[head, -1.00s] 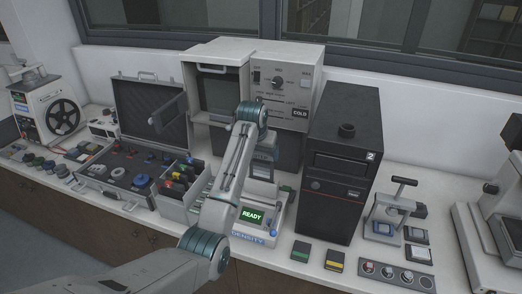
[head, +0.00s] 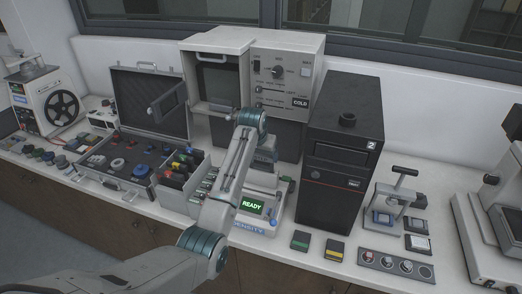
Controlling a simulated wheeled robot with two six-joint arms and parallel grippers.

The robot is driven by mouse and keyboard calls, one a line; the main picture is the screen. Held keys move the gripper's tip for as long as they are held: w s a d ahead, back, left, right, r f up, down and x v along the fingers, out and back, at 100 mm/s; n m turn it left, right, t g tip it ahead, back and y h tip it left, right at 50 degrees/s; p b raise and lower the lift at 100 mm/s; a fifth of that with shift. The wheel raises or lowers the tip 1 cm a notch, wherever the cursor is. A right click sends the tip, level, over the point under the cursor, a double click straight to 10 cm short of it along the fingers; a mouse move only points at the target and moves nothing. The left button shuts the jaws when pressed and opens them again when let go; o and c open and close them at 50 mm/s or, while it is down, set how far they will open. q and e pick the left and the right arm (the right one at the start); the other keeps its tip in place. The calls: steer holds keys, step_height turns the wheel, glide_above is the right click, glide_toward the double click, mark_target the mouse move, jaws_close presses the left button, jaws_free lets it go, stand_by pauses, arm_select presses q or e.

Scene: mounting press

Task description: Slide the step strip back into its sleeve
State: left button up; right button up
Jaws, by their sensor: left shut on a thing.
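My left gripper (head: 264,158) points down behind its own forearm, above the densitometer (head: 262,226) with its lit READY display. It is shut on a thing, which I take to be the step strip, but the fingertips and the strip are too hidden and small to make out. I cannot pick out the sleeve for certain. Two flat dark pieces, one with a green band (head: 300,241) and one with a yellow band (head: 335,250), lie at the bench's front edge, right of the densitometer. My right gripper is not in view.
A black tower marked 2 (head: 336,190) stands close to the right of the densitometer. A box of coloured items (head: 177,199) and an open case (head: 118,186) stand to the left. A hand press (head: 388,215) and a strip of round dishes (head: 396,264) are at the right.

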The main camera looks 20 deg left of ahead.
mark_target(261, 163)
arm_select(q)
steer(key=shift+f+b, duration=0.35)
steer(key=shift+f, duration=1.6)
steer(key=o, duration=1.3)
steer(key=shift+o, duration=0.2)
steer(key=shift+s+r+b, duration=0.15)
steer(key=shift+r+b, duration=0.15)
steer(key=shift+r, duration=0.2)
steer(key=b+v, duration=0.3)
steer(key=v, duration=0.6)
steer(key=shift+s+r, duration=0.2)
steer(key=shift+r, duration=0.15)
